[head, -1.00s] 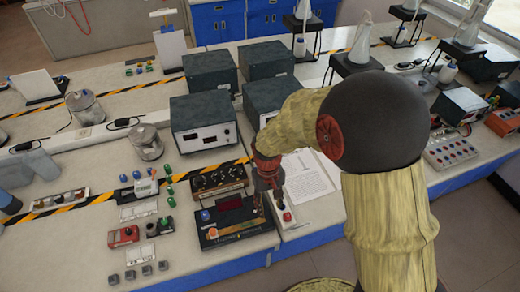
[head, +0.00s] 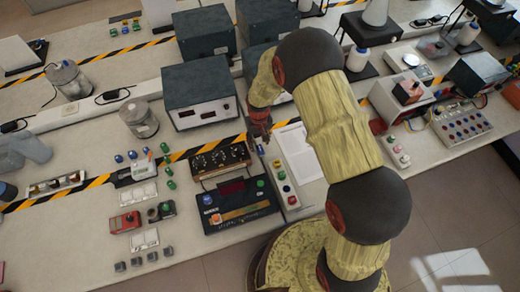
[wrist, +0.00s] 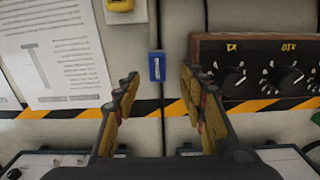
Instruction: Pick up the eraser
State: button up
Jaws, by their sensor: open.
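A small blue block with a pale label, which looks like the eraser (wrist: 157,66), lies on the bench in the wrist view, between a printed sheet and a dial box. My gripper (wrist: 162,84) is open and empty, with its fingertips apart on either side below the block in that picture. The block appears beyond the fingertips, not between them. In the head view my gripper (head: 262,139) points down between the dial box and the paper. A small blue patch just below it may be the eraser (head: 261,150), partly hidden.
The dial box (wrist: 255,75) stands close to the right finger in the wrist view. The printed sheet (wrist: 50,55) lies flat at left. Striped tape (wrist: 60,114) crosses the bench. In the head view, a black device (head: 238,211) and a button strip (head: 284,188) are nearby.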

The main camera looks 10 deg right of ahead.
aim_at(260, 149)
jog(key=f, duration=0.5)
jog(key=shift+w+d, duration=0.1)
jog(key=shift+d, duration=0.1)
jog(key=shift+c, duration=0.4)
jog(key=shift+r, duration=0.1)
grip_shut()
